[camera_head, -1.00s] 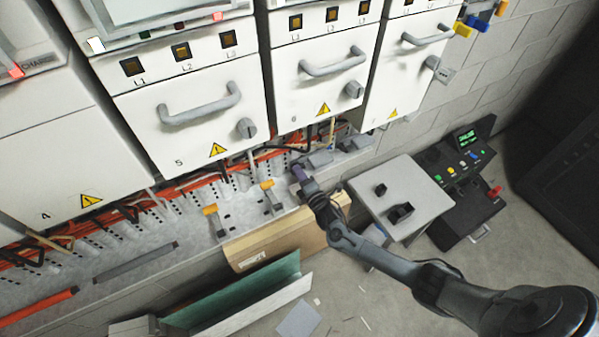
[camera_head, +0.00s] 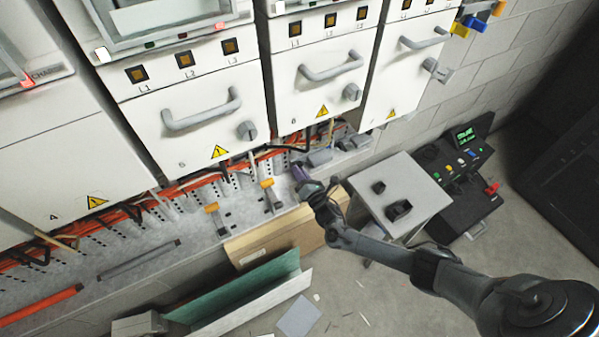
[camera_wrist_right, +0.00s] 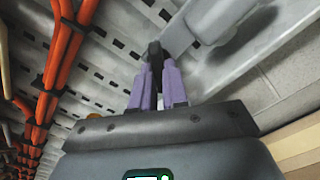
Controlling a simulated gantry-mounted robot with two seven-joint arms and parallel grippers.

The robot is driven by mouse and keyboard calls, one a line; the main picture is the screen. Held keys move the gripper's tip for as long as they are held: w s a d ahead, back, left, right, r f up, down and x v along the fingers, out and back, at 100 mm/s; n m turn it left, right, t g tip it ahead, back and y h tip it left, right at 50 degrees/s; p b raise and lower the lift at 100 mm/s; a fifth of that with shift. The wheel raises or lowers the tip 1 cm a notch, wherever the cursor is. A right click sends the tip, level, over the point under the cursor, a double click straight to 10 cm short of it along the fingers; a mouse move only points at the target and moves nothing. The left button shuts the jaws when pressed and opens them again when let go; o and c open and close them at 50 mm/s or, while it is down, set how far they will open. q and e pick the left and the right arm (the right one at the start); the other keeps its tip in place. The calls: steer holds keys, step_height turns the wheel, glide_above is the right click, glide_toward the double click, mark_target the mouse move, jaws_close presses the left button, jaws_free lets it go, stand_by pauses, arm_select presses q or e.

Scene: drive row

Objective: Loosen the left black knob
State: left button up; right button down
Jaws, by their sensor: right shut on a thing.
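My right gripper (camera_head: 299,170) reaches down to the grey cable tray below the cabinets. Its purple fingers also show in the right wrist view (camera_wrist_right: 157,85). They are close together and shut on a small black knob (camera_wrist_right: 154,54), whose upper part shows between and just beyond the fingertips. In the head view the gripper hides this knob. A grey bracket-like piece (camera_head: 320,157) lies just to the right of the fingertips. My left gripper is in neither view.
Yellow-topped clamps (camera_head: 267,184) stand left of the gripper.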

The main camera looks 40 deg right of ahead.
stand_by(0.4)
steer(key=c, duration=1.1)
jaws_free()
steer(key=shift+c, duration=0.2)
steer(key=shift+s, duration=0.1)
steer(key=s+a+p, duration=0.1)
steer(key=s+a, duration=0.1)
steer(key=s, duration=0.8)
steer(key=shift+s+p, duration=0.2)
steer(key=shift+p, duration=0.15)
